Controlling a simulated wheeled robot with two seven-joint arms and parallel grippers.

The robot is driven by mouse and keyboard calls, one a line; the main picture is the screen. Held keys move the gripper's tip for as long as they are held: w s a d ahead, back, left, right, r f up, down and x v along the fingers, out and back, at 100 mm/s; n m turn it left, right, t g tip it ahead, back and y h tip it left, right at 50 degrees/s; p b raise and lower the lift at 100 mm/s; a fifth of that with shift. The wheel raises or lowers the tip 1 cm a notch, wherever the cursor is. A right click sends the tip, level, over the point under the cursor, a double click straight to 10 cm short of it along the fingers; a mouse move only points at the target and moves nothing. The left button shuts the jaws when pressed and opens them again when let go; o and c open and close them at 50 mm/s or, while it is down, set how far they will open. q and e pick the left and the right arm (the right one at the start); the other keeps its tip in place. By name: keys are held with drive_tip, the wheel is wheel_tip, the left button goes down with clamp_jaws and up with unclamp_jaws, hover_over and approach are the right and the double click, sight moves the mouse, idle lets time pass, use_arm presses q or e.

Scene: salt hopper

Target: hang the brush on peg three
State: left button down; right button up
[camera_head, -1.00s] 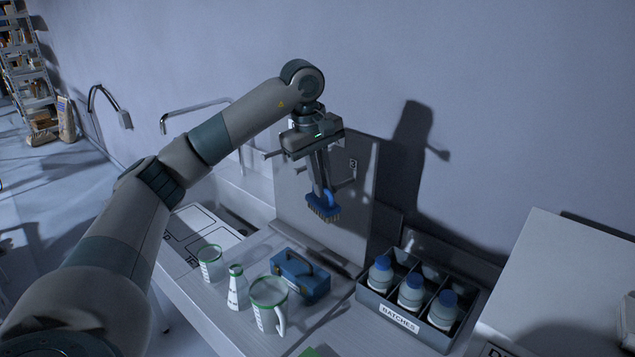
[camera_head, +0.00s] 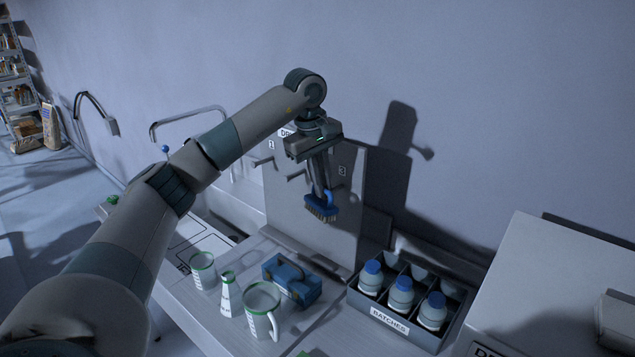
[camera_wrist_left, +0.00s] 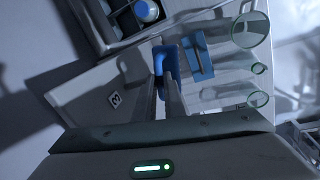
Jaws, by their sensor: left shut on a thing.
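The blue brush (camera_head: 321,209) with tan bristles hangs from my left gripper (camera_head: 323,190), bristles down, in front of the grey peg board (camera_head: 349,205). My left gripper is shut on the brush's blue loop end. The brush also shows in the left wrist view (camera_wrist_left: 168,62) between the two fingers. On the board, the label 3 (camera_head: 342,171) is just right of the gripper, and the label 1 (camera_head: 271,145) is at the upper left. Pegs stick out on the left; the third peg is hidden or hard to make out behind the gripper. My right gripper is not in view.
Below the board stand a blue toolbox (camera_head: 291,281), a jug (camera_head: 262,308), a flask (camera_head: 228,296) and a beaker (camera_head: 203,271). A BATCHES tray (camera_head: 388,322) with blue-capped bottles (camera_head: 401,295) is at the right. A tap (camera_head: 187,116) is at the left.

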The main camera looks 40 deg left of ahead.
use_arm(q)
drive_tip(key=shift+w+d+r, duration=0.1)
drive_tip(key=shift+w+r, duration=0.35)
drive_tip(key=shift+w, duration=0.15)
drive_tip(key=shift+w+d, duration=0.1)
drive_tip(key=shift+w, duration=0.15)
idle(0.3)
drive_tip(key=c, duration=1.7)
unclamp_jaws()
drive_tip(key=shift+w+f, duration=0.1)
drive_tip(key=shift+o, duration=1.3)
drive_tip(key=shift+w+d+f, duration=0.15)
drive_tip(key=shift+w+f, duration=0.1)
drive_tip(key=shift+w, duration=0.15)
drive_tip(key=shift+w+d+f, duration=0.1)
drive_tip(key=shift+w+f, duration=0.05)
drive_tip(key=shift+s+a+f, duration=0.15)
drive_tip(key=shift+s+a, duration=0.05)
drive_tip(key=shift+s, duration=0.05)
drive_tip(key=shift+w+a+f, duration=0.1)
drive_tip(key=shift+w+f, duration=0.1)
drive_tip(key=shift+w, duration=0.05)
